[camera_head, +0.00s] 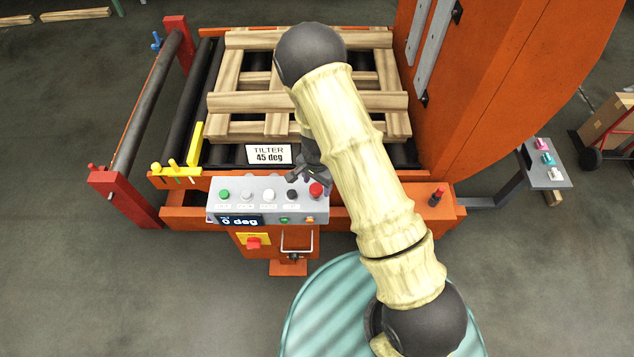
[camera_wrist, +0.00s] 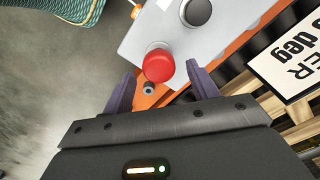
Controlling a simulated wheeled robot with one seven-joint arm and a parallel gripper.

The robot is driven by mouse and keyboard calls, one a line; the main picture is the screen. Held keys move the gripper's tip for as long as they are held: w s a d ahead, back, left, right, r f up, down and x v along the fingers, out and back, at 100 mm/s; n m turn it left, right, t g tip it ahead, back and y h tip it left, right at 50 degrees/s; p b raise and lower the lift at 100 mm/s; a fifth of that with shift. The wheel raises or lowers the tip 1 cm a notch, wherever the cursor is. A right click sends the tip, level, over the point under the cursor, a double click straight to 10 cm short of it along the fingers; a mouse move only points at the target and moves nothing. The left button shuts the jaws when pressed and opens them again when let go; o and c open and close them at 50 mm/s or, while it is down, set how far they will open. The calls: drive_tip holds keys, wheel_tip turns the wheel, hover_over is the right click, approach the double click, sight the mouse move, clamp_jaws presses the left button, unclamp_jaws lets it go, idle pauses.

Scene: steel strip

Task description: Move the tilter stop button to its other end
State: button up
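The red mushroom-shaped stop button (camera_head: 316,190) is at the right end of the grey control panel (camera_head: 268,209). In the wrist view the red button (camera_wrist: 158,65) stands between and just beyond my two fingers. My gripper (camera_head: 312,178) is above the right end of the panel. In the wrist view my gripper (camera_wrist: 161,72) is open, with a finger to each side of the button and no visible contact. Whether the button is pressed in or out cannot be told.
A black button (camera_head: 292,194) is close to the red one, with white and green buttons further left. A TILTER 45 deg sign (camera_head: 268,154) stands behind the panel, before stacked wooden pallets (camera_head: 250,103). A red knob (camera_head: 254,243) on yellow is below. A teal drum (camera_head: 320,310) is in front.

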sight(317, 186)
wheel_tip(317, 186, up, 17)
drive_tip(key=b, duration=0.1)
drive_tip(key=shift+r, duration=0.15)
idle(0.6)
idle(0.3)
drive_tip(key=s+d+r+n+t, duration=0.2)
drive_tip(key=s+d+r+n, duration=0.6)
drive_tip(key=s+d, duration=0.4)
drive_tip(key=shift+s+d+r+t, duration=0.35)
drive_tip(key=shift+d+r, duration=0.1)
drive_tip(key=shift+d, duration=0.2)
idle(0.9)
